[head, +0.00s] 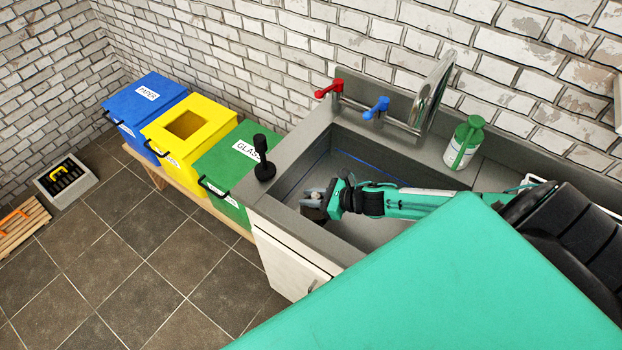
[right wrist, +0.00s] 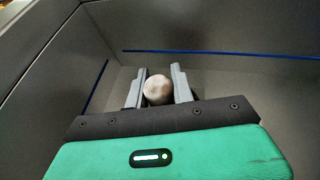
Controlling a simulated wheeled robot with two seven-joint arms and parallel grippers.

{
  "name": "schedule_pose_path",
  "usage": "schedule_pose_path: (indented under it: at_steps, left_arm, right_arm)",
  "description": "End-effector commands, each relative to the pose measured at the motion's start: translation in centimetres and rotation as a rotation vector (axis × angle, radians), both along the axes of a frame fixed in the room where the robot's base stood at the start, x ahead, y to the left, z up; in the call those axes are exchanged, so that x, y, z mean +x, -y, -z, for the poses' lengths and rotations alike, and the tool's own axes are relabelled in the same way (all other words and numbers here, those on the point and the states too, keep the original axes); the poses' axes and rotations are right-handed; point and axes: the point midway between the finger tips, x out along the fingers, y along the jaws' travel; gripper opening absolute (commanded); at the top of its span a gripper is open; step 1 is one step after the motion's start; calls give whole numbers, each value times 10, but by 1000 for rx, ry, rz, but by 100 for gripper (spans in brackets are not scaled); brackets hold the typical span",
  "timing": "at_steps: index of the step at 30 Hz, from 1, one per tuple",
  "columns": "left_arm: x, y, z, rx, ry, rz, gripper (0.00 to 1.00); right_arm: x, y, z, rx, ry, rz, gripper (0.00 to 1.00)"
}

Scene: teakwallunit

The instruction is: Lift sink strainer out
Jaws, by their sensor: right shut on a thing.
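My right gripper (head: 316,197) reaches into the left part of the grey sink basin (head: 375,230). In the right wrist view its two grey fingers (right wrist: 157,90) are shut on a pale, rounded thing (right wrist: 158,90), which I take to be the top of the sink strainer. The rest of the strainer is hidden by the fingers and the gripper body. I cannot tell whether it touches the basin floor. My left gripper is not in view.
A red tap handle (head: 329,89), a blue tap handle (head: 377,107) and a chrome spout (head: 433,92) stand behind the basin. A green-and-white bottle (head: 465,143) is on the right ledge. A black plunger-like thing (head: 263,158) stands at the left edge, near the green bin (head: 232,170).

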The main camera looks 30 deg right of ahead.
Motion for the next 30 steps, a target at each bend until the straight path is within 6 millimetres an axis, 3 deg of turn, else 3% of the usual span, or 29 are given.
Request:
schedule_pose_path:
  at_steps: [20,30]
  left_arm:
    - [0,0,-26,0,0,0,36]
    - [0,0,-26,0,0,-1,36]
  right_arm:
    - [0,0,-35,1,1,0,1]
    - [0,0,-35,0,0,0,1]
